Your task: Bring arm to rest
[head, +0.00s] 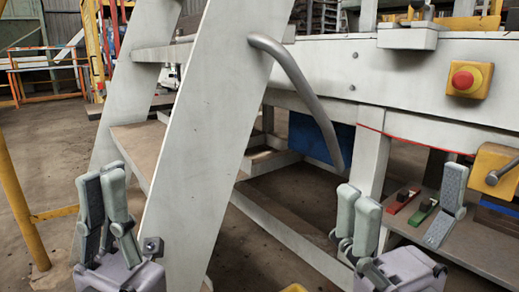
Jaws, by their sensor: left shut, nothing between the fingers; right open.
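My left gripper (102,190) is at the lower left, fingers pointing up, in front of the white stair side panel. Its grey fingers are close together, and nothing shows between them. My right gripper (404,212) is at the lower right, fingers up and spread wide apart, with nothing held between them. It is in front of a low shelf and appears apart from the items there. The arm links behind both grippers are mostly out of view.
White metal stairs (200,130) with a grey handrail (305,90) stand between the grippers. A white machine frame carries a red emergency button (466,80). Red (403,199) and green (422,212) items lie on the shelf. A yellow rail (18,205) stands at left.

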